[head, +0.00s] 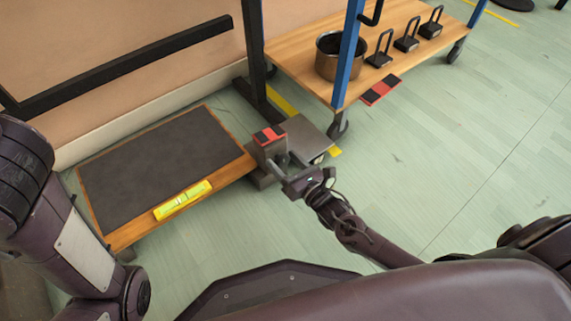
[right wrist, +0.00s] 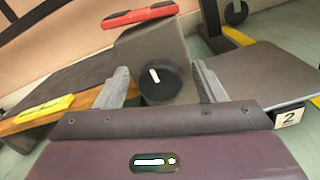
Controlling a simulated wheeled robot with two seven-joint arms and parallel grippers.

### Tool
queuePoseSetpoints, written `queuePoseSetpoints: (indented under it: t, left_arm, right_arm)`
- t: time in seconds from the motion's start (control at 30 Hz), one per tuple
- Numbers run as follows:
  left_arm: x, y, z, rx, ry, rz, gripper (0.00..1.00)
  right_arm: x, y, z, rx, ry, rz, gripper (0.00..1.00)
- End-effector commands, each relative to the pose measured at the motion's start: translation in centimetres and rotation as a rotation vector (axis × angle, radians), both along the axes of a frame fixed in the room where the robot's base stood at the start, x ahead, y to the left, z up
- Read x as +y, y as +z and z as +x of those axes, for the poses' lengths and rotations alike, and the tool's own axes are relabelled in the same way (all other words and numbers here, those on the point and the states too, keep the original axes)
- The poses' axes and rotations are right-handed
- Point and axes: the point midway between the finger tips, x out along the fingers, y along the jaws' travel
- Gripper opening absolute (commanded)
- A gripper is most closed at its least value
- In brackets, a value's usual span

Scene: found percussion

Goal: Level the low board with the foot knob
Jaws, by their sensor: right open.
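The low board (head: 160,165) lies at the left in the head view, a dark mat in a wooden rim. A yellow spirit level (head: 183,200) rests near its front edge and also shows in the right wrist view (right wrist: 45,108); its bubble is too small to read. A grey block (head: 270,150) with a red and black top stands at the board's right end. The black round foot knob (right wrist: 168,84), with a white mark, is on the block's face. My right gripper (head: 285,166) is open, its fingers on either side of the knob; contact is unclear. My left gripper is out of view.
A grey plate (head: 306,138) lies right of the block, with a tag marked 2 (right wrist: 289,117). A wheeled wooden cart (head: 300,48) with blue posts carries a pot (head: 328,66) and several black handled weights.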

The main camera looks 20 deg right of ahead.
Motion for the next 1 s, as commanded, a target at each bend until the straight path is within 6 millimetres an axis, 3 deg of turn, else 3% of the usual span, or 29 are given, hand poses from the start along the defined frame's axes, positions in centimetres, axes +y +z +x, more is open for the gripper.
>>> queuePoseSetpoints:
  t: [0.2, 0.53, 1.0]
  left_arm:
    - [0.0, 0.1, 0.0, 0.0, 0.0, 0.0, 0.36]
    - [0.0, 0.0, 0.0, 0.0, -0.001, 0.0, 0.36]
    - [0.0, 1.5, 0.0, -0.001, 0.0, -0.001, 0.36]
  right_arm:
    - [0.0, 0.1, 0.0, 0.0, 0.0, 0.001, 0.62]
    - [0.0, 0.0, 0.0, 0.0, 0.0, 0.001, 0.19]
    - [0.0, 0.2, 0.0, 0.044, 0.001, 0.112, 0.19]
